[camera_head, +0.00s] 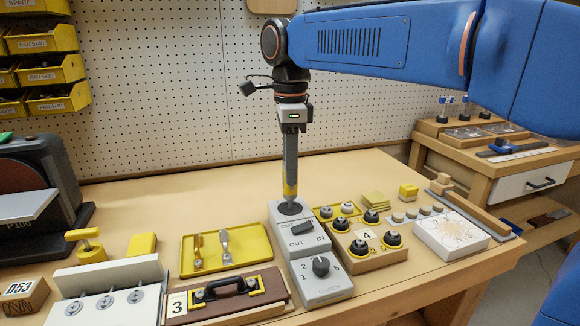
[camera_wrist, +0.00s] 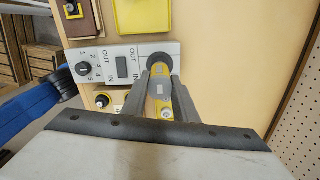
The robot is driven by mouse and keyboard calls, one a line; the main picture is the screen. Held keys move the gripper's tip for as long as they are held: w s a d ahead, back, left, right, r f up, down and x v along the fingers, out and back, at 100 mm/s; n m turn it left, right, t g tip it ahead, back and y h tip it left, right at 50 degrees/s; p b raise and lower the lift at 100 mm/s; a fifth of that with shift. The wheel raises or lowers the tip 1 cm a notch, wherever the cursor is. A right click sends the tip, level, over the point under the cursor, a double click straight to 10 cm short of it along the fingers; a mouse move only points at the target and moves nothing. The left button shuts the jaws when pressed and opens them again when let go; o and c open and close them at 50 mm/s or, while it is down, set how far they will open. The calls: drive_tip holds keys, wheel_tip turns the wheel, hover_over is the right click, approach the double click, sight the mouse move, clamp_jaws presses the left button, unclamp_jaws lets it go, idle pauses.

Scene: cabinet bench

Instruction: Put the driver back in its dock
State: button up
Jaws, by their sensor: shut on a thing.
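My gripper (camera_head: 291,128) points straight down and is shut on the driver (camera_head: 290,165), a grey upright cylinder with a yellow band near its lower end. In the wrist view the driver (camera_wrist: 160,95) shows yellow and grey between the two fingers. The dock (camera_head: 283,217) is a grey block marked OUT and IN, with a dark round socket at its far end. The driver's lower end is at that socket; I cannot tell how deep it sits. The dock also shows in the wrist view (camera_wrist: 105,58), with a slider switch and a numbered dial.
A yellow tray (camera_head: 185,258) with metal parts lies left of the dock. A case with a black handle (camera_head: 227,287) stands in front of it. A wooden block with several black knobs (camera_head: 372,262) is close on the right. The bench behind is clear up to the pegboard.

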drive_tip(key=shift+f, duration=2.25)
idle(3.1)
drive_tip(key=o, duration=1.3)
drive_tip(key=shift+r, duration=3.45)
